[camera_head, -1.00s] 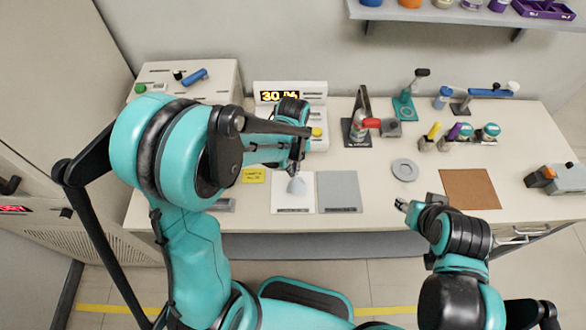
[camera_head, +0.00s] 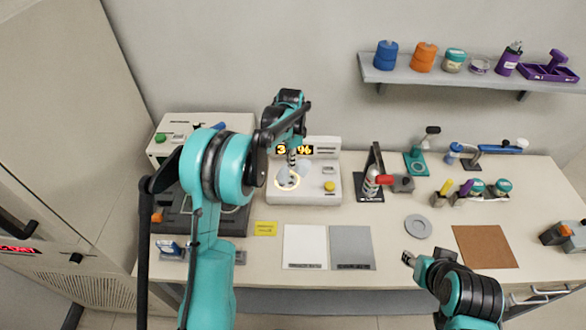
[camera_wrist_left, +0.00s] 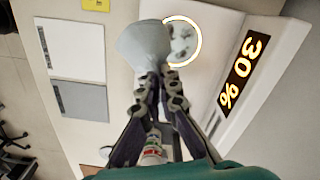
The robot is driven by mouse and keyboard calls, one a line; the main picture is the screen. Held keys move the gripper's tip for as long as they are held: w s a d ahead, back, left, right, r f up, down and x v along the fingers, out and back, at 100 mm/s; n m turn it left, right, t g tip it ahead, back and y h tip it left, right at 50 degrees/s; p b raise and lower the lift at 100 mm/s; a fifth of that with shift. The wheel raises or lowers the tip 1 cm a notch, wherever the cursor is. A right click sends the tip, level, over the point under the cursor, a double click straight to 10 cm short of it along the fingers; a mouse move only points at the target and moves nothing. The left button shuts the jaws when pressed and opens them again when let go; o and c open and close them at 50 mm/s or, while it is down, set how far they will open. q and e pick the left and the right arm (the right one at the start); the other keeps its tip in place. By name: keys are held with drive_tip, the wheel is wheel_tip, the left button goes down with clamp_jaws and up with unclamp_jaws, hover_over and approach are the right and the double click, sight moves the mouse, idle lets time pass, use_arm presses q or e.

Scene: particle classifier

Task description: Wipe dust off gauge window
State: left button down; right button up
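The gauge is a white box (camera_head: 325,190) at the back of the bench with an amber "30 %" display. Its round gauge window (camera_head: 287,180) has a glowing ring, and dark smudges show inside it in the left wrist view (camera_wrist_left: 185,38). My left gripper (camera_head: 292,156) is shut on a pale blue-grey cloth (camera_wrist_left: 143,44), also seen in the head view (camera_head: 303,170). The cloth overlaps part of the window's ring in view; I cannot tell if it touches the glass. My right gripper (camera_head: 408,258) hangs near the front edge, its fingers too small to read.
An empty white mat (camera_head: 304,247) and a grey mat (camera_head: 352,247) lie in front of the gauge. A spray bottle in a stand (camera_head: 371,182) is right of it. A yellow note (camera_head: 265,229) is left.

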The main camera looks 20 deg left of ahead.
use_arm(q)
drive_tip(key=b, duration=0.6)
hover_over(291, 187)
drive_tip(key=f, duration=0.8)
drive_tip(key=shift+w+f, duration=0.2)
drive_tip(key=shift+f, duration=0.1)
drive_tip(key=shift+r+p, duration=0.1)
drive_tip(key=shift+p, duration=0.2)
drive_tip(key=c, duration=0.7)
unclamp_jaws()
drive_tip(key=shift+f+b, duration=1.05)
drive_tip(key=shift+f, duration=0.45)
drive_tip(key=shift+s+r, duration=0.1)
drive_tip(key=shift+s, duration=0.1)
drive_tip(key=c, duration=1.6)
